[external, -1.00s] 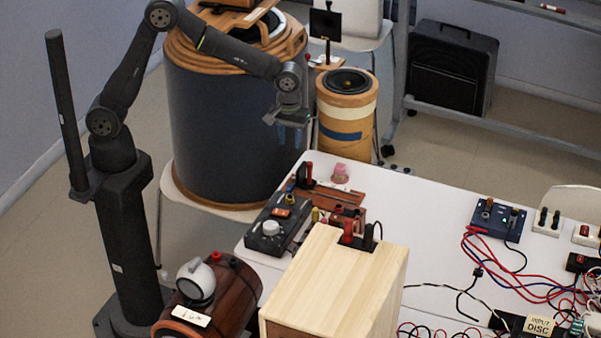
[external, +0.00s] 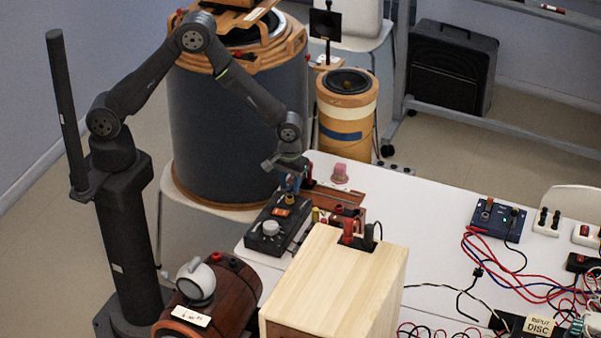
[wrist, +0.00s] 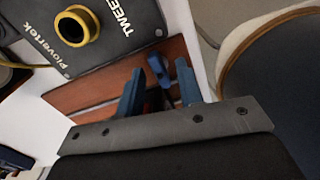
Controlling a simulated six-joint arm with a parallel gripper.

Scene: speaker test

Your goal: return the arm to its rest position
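My gripper (external: 291,182) is low over the back left edge of the white table, by the black control box and the reddish wooden board. In the wrist view its two blue fingers (wrist: 160,88) stand apart, so it is open. A small blue piece (wrist: 158,70) shows between and beyond the fingertips, over the wooden board (wrist: 100,88); I cannot tell whether they touch it. My arm reaches out from its black column, bent at the elbow and pointing down to the table.
The black box (external: 275,225) with a yellow ring knob (wrist: 77,26) is close beside the fingers. A large dark drum (external: 225,135) stands behind the arm. A pale wooden box (external: 335,285) and a brown barrel (external: 235,290) stand in front.

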